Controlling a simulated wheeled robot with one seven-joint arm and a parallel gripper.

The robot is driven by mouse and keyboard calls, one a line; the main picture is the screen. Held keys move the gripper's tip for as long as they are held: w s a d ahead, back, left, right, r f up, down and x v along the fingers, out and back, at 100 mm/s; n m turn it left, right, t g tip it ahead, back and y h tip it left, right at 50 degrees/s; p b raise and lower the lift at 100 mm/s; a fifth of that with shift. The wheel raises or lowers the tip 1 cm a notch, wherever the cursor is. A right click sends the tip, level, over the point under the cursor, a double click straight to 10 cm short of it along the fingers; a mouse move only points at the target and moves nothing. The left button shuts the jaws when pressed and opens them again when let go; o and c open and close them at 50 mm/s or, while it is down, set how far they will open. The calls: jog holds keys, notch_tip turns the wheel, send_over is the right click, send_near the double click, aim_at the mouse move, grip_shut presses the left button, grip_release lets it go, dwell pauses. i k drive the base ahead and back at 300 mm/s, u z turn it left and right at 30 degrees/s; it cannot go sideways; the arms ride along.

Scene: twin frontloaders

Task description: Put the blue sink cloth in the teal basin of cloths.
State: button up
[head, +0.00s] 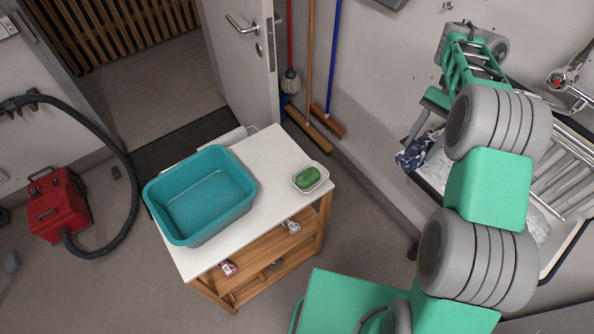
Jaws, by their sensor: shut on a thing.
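The blue cloth (411,156), dark blue with a pale pattern, hangs bunched at the left edge of the sink at the right. My gripper (416,138) is shut on it, partly hidden behind my arm. The teal basin (207,221) stands on the white top of the wooden trolley at the centre left. Its inside looks empty. My gripper is well to the right of the basin and apart from it.
A green soap or sponge (308,178) lies in a white dish (325,174) right of the basin on the trolley (262,214). A red vacuum (60,205) with a black hose stands left. Brooms (308,70) lean by the door. Grey floor lies between trolley and sink.

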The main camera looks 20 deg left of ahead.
aim_at(208, 206)
jog(key=z, duration=0.05)
jog(key=i, duration=0.3)
jog(key=u, duration=2.25)
